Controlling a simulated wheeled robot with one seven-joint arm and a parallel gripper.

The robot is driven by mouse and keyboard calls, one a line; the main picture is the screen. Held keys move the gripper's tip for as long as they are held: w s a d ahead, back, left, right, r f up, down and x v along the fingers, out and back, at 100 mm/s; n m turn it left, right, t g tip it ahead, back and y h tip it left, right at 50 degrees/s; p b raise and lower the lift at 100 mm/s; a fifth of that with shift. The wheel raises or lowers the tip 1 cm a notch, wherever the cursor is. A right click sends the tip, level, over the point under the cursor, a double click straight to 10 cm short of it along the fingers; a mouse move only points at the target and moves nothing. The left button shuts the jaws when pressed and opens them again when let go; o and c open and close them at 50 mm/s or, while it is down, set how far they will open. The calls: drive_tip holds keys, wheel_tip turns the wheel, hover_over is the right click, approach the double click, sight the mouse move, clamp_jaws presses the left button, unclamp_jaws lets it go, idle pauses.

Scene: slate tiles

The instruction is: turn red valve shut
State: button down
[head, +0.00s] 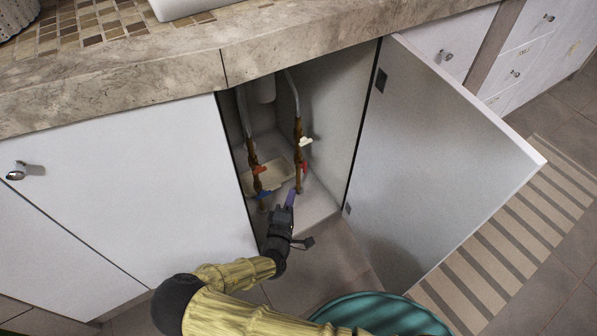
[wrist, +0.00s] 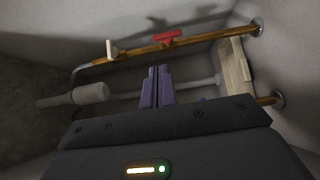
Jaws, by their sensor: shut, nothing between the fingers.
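Inside the open cabinet, the right copper pipe (head: 298,130) carries a red valve handle (head: 305,168) low down and a white valve handle (head: 306,141) above it. In the wrist view this red handle (wrist: 167,38) looks roughly in line with its pipe. The left pipe (head: 253,155) carries another red handle (head: 260,169) and a blue handle (head: 263,195) below it. My gripper (head: 290,197) is shut and empty, at the cabinet opening in front of the pipes. Its purple fingers (wrist: 157,86) are apart from the right pipe's red handle and hide part of the other pipe.
A tan box (head: 270,176) stands behind the pipes. A white drain pipe (wrist: 90,93) runs between them. The open door (head: 430,150) bounds the right, a closed cabinet front (head: 130,190) the left. A teal round container (head: 380,314) is on the floor near my arm.

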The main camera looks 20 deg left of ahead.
sight(304, 167)
drive_tip(key=w+b, duration=0.4)
drive_tip(key=w, duration=0.6)
drive_tip(key=shift+a, duration=0.4)
